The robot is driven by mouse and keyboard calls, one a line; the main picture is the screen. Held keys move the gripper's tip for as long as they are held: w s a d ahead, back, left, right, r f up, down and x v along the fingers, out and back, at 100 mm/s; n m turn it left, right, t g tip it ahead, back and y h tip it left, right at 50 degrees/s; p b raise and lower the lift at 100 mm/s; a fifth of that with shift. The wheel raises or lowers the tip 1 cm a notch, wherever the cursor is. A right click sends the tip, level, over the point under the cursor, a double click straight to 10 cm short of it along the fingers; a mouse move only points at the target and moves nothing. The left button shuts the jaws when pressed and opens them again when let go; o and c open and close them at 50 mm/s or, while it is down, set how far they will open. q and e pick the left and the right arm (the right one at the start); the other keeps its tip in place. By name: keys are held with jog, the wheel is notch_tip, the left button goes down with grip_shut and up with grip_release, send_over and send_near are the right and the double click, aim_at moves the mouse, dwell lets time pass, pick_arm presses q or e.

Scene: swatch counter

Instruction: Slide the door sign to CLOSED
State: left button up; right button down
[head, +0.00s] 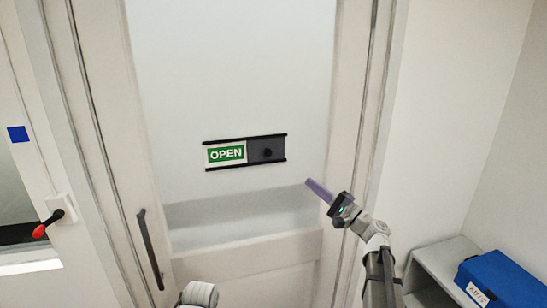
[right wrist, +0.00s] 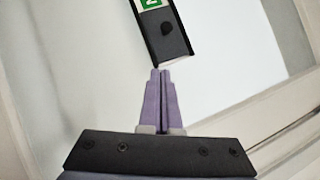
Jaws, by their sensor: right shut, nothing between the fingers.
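The door sign (head: 246,152) is on the glass of the door, between two black rails. My left gripper is out of view; only part of my left arm shows at the bottom.
A dark door handle (head: 150,249) stands at the lower left of the door. A red-tipped lever (head: 40,231) is on the left frame. A blue box (head: 503,279) sits on a grey shelf unit (head: 430,264) at the lower right. The glass around the sign is clear.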

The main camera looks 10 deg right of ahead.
aim_at(267, 151)
jog(key=shift+d+r, duration=0.2)
jog(key=shift+d, duration=0.1)
jog(key=shift+w, duration=0.1)
jog(key=p+x, duration=0.1)
jog(key=x, duration=0.3)
jog(key=s+a+p+x, duration=0.1)
jog(key=p+x, duration=0.1)
jog(key=x, duration=0.2)
jog(key=r+p+x, duration=0.1)
jog(key=x, duration=0.3)
jog(key=shift+s+a+p, duration=0.15)
jog(key=shift+a+p, duration=0.15)
jog(key=shift+p, duration=0.05)
jog(key=shift+a+r, duration=0.15)
jog(key=shift+a, duration=0.3)
